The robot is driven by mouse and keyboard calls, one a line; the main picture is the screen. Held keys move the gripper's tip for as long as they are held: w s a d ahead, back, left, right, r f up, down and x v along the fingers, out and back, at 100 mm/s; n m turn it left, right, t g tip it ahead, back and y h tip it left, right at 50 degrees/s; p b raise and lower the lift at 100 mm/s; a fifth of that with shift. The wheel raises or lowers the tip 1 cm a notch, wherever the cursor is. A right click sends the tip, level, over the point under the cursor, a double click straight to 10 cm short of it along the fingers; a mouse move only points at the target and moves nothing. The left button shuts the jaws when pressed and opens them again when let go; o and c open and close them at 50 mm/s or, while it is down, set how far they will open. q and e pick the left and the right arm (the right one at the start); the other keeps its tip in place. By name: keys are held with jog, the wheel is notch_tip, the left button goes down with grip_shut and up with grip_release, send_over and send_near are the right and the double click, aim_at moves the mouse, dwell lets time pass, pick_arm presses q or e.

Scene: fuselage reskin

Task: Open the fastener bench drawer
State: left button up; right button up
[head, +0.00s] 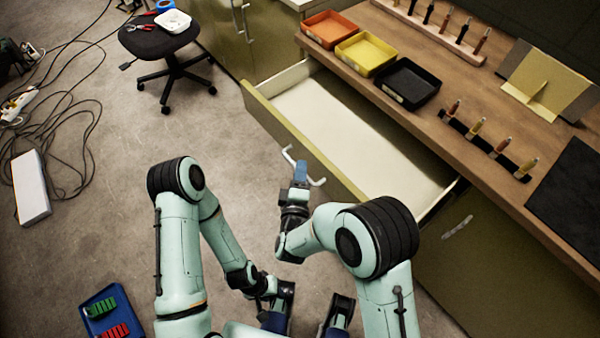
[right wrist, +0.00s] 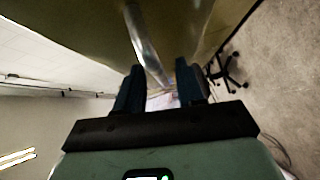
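The fastener bench drawer (head: 347,130) is pulled well out from the bench, and its pale, empty inside shows. Its olive front carries a light bar handle (head: 318,182), which also shows in the right wrist view (right wrist: 143,38). My right gripper (head: 301,172) is at this handle. In the right wrist view its two dark blue fingers (right wrist: 160,85) stand apart, with the bar running down between them; whether they touch it is unclear. My left gripper (head: 283,290) is low, near my body and away from the drawer; its fingers cannot be made out clearly.
The wooden bench top (head: 440,115) carries orange (head: 328,28), yellow (head: 366,52) and black (head: 408,84) trays and tool racks. A stool (head: 160,38) stands at upper left. Cables (head: 75,120) and a blue tray (head: 104,312) lie on the floor. Floor left of the drawer is clear.

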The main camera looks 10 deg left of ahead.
jog(key=shift+s, duration=0.1)
jog(key=v, duration=1.3)
jog(key=shift+p, duration=0.3)
jog(key=shift+r, duration=0.1)
jog(key=d+f+m+g+h+p, duration=0.2)
jog(key=d+f+m+g+p, duration=0.4)
jog(key=d+f+m+g, duration=0.5)
jog(key=s+d+f+m+g+y+p, duration=0.1)
jog(key=s+d+f+m+g+p, duration=0.1)
jog(key=s+d+m, duration=0.3)
jog(key=s+d+f+m+g+y+p, duration=0.1)
jog(key=s+d+f+m+g+p, duration=0.2)
jog(key=s, duration=0.6)
jog(key=d+f+m+g, duration=0.1)
jog(key=d+m, duration=0.1)
jog(key=m, duration=0.1)
jog(key=shift+s+f+y, duration=0.2)
jog(key=shift+s+y, duration=0.05)
jog(key=shift+y, duration=0.15)
